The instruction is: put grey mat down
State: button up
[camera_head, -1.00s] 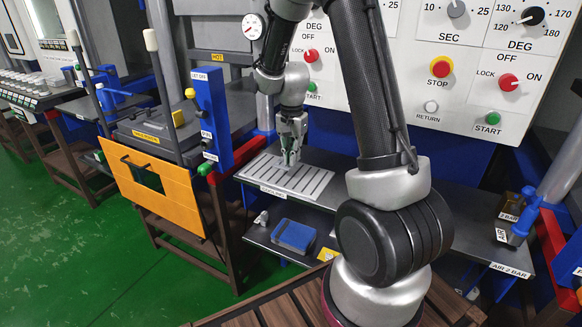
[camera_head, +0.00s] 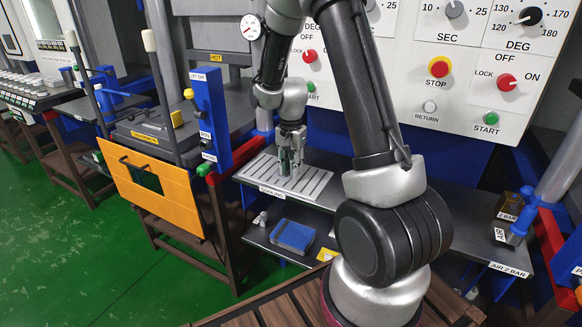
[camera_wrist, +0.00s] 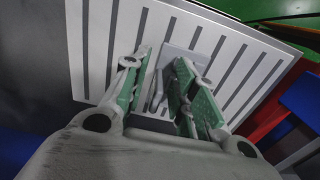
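My gripper (camera_head: 289,168) points down over the light slotted plate (camera_head: 318,183) on the bench, its green-padded fingers low over the plate. In the wrist view the two fingers of my gripper (camera_wrist: 160,72) stand apart, with a visible gap between them. A small grey piece, seemingly the grey mat (camera_wrist: 190,58), shows flat against the slotted plate (camera_wrist: 228,50) beyond the fingertips, partly covered by the right finger. A narrow grey upright part shows in the gap between the fingers, with space beside it. In the head view the fingers hide the mat.
A blue pad (camera_head: 293,236) lies on the shelf below the plate. A blue post (camera_head: 210,118) and an orange panel (camera_head: 155,190) stand to the left. A control panel (camera_head: 470,65) rises behind; the bench right of the plate is partly hidden by my arm.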

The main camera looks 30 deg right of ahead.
aim_at(291, 162)
jog(key=shift+r, duration=0.1)
jog(key=s+r+n, duration=0.1)
jog(key=s+r, duration=0.1)
jog(key=r, duration=0.6)
jog(key=s+r+n, duration=0.1)
jog(key=s+r, duration=0.1)
jog(key=r, duration=0.7)
jog(key=s+a+r+n+t, duration=0.1)
jog(key=s+r+n, duration=0.3)
jog(key=s, duration=0.7)
jog(key=s+a+r+n+t, duration=0.1)
jog(key=s+r+n+t, duration=0.2)
jog(key=s, duration=0.7)
jog(key=shift+s+r+n, duration=0.35)
jog(key=shift+r+n, duration=0.1)
jog(key=shift+n, duration=0.65)
jog(key=shift+d, duration=0.1)
